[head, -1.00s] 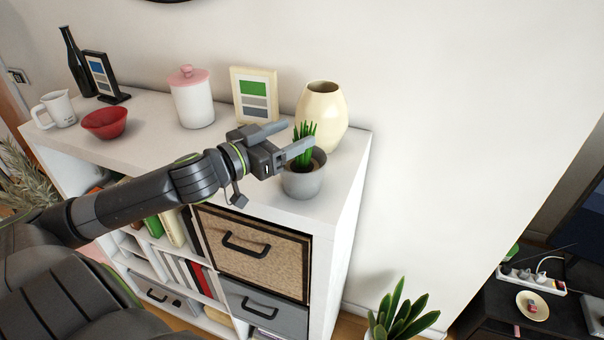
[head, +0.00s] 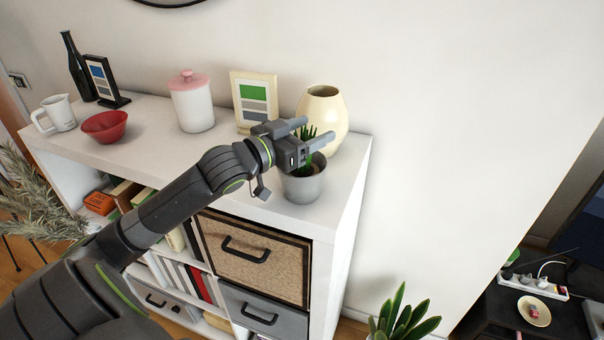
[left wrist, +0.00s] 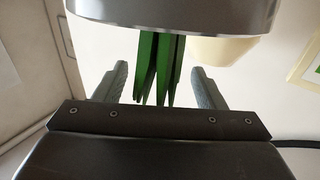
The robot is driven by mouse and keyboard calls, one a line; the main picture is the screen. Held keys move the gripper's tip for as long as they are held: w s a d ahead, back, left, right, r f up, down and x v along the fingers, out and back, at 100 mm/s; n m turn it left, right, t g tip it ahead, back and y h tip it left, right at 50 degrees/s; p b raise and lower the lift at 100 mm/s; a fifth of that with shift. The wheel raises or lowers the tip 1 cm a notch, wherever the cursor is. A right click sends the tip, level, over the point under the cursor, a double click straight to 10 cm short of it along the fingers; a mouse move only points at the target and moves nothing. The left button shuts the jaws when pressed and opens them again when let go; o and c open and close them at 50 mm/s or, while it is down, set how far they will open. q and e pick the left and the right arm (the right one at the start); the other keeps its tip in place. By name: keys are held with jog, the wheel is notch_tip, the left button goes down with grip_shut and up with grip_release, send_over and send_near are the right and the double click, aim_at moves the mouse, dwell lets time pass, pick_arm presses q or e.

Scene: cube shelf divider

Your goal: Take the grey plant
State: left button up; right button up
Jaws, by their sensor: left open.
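The grey plant (head: 303,186), green spiky leaves in a grey pot, stands upright on the front right of the white shelf top. My left gripper (head: 319,130) is open at leaf height above the pot, and its fingers partly hide the leaves in the head view. In the left wrist view the picture looks upside down: the grey pot (left wrist: 170,14) is at the top. The green leaves (left wrist: 160,72) show between the two open fingers. I cannot tell whether a finger touches a leaf. My right gripper is not in view.
A cream vase (head: 326,110) stands just behind the plant, with a cream picture frame (head: 254,98) to its left. A white jar with a pink lid (head: 192,103) and a red bowl (head: 104,126) are further left. The shelf's right edge is close to the pot.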

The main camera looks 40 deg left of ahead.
pick_arm(q)
grip_shut()
jog(key=shift+r, duration=0.15)
dwell(0.4)
